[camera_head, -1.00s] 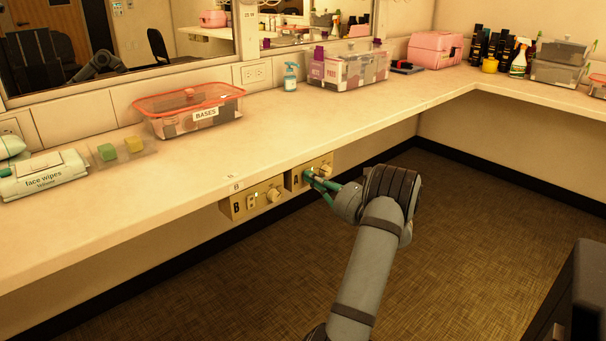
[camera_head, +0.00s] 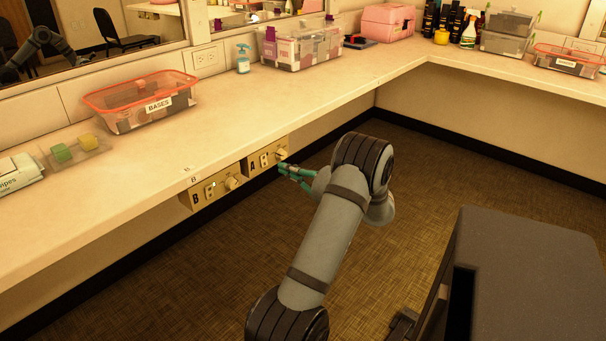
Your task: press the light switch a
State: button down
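The panel marked A (camera_head: 253,164) is mounted under the front edge of the counter, in the middle of the head view. It carries a small switch (camera_head: 264,160) and a round knob (camera_head: 281,154). My gripper (camera_head: 282,169), with teal fingers, is just right of and below panel A, pointing at it. A small gap seems to lie between the fingertips and the panel, but contact is hard to judge. The fingers are too small to tell open from shut. A similar panel marked B (camera_head: 196,198) sits to the left, with its own switch (camera_head: 210,190) and knob (camera_head: 232,183).
The counter (camera_head: 225,130) runs above both panels. On it stand a red-rimmed bases box (camera_head: 140,103), a blue pump bottle (camera_head: 243,60) and a clear box (camera_head: 302,46). A dark-grey block (camera_head: 530,260) is at the lower right. Open carpet (camera_head: 420,180) lies around my arm.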

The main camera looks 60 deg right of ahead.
jog(key=v, duration=0.6)
jog(key=shift+p, duration=0.3)
